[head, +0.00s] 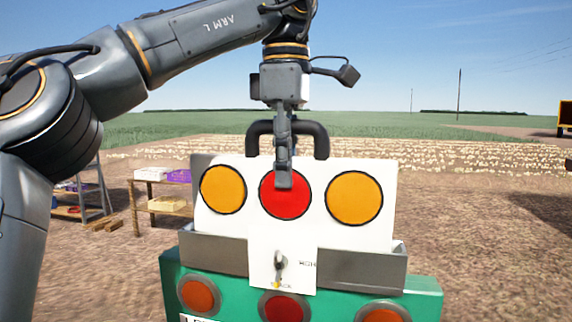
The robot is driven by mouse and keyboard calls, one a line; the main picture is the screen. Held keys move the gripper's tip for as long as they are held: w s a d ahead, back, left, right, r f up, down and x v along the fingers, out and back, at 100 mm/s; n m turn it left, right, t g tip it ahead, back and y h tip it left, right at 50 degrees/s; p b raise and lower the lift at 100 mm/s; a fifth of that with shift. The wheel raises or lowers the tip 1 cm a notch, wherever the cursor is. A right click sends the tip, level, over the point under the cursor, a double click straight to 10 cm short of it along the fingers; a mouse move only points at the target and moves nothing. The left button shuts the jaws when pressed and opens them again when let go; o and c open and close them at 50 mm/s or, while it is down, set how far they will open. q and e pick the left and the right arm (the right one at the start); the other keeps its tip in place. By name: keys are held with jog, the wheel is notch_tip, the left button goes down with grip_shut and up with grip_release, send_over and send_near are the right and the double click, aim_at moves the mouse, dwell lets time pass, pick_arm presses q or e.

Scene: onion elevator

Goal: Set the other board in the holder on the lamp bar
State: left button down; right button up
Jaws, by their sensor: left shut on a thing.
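The white board (324,236) has two amber discs, a red disc between them, and a black handle at its top edge. It stands nearly upright at the grey metal holder (360,268) on the green lamp bar (425,300). Its lower middle part shows between the holder's two front lips. I cannot tell whether it is fully seated. My left gripper (285,178) comes down from above and is shut on the board's top middle. One finger covers part of the red disc; the other is hidden. My right gripper is not in view.
The lamp bar carries amber and red lamps along its front. A small metal fitting (280,262) shows at the board's lower middle. A wooden table (145,184) with boxes and a stepladder stand behind at left. Bare soil lies open to the right.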

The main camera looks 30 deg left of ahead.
pick_arm(q)
jog(key=shift+f+b, duration=0.65)
jog(key=shift+f, duration=0.3)
jog(key=c, duration=0.8)
grip_release()
jog(key=shift+c, duration=0.2)
notch_tip(320, 180, up, 3)
jog(key=p, duration=0.3)
notch_tip(320, 180, up, 2)
jog(key=shift+r+p, duration=0.1)
jog(key=shift+p, duration=1.1)
jog(key=shift+r, duration=0.1)
jog(key=shift+d+r, duration=0.1)
jog(key=shift+r, duration=0.7)
